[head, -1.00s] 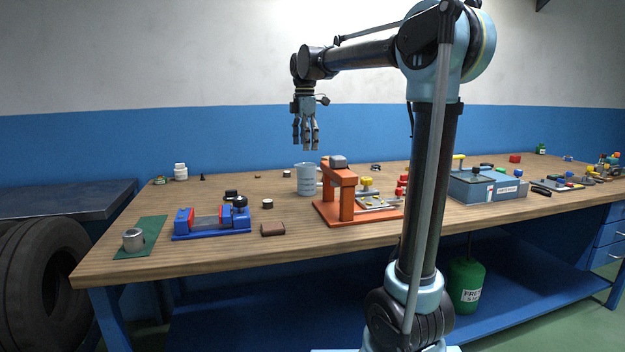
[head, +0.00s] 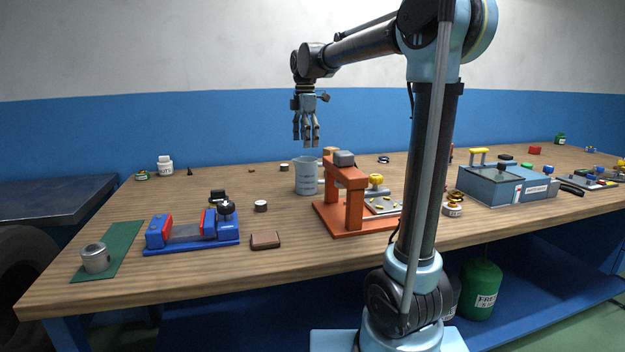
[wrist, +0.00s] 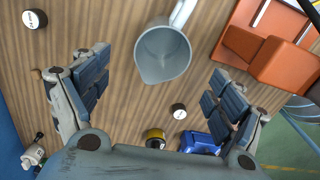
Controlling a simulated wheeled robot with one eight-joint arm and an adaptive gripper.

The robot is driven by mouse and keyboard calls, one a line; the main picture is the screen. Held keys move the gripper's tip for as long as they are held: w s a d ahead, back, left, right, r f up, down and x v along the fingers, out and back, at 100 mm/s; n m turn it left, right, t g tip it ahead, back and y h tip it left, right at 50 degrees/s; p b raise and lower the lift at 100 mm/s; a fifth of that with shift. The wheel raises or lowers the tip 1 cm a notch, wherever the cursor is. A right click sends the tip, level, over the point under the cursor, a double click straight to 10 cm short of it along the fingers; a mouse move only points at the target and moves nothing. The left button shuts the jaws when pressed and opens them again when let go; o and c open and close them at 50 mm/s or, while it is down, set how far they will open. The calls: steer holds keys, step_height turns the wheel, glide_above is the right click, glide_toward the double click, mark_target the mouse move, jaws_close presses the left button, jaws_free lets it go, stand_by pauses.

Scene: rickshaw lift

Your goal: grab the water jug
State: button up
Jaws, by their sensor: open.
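The water jug (head: 306,177) is a pale grey-blue pitcher standing upright on the wooden workbench, left of the orange press. In the wrist view the jug (wrist: 163,54) is seen from above, with its open mouth and spout toward my gripper and its handle at the top edge. My gripper (head: 306,143) hangs pointing down above the bench, over the jug's area in the head view. In the wrist view my gripper (wrist: 158,100) has its fingers spread wide and empty, with the jug ahead between and beyond them, apart from both.
The orange press (head: 346,196) stands close right of the jug. A blue-grey box (head: 497,186) stands farther right. Bare bench lies left of the jug.

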mark_target(309, 174)
step_height(309, 174, down, 7)
steer(key=shift+f, duration=0.2)
steer(key=shift+d+f, duration=0.2)
steer(key=shift+f, duration=0.65)
steer(key=shift+d+f, duration=0.15)
steer(key=shift+f, duration=0.75)
steer(key=shift+d+f, duration=0.2)
steer(key=shift+f, duration=0.65)
steer(key=c, duration=1.3)
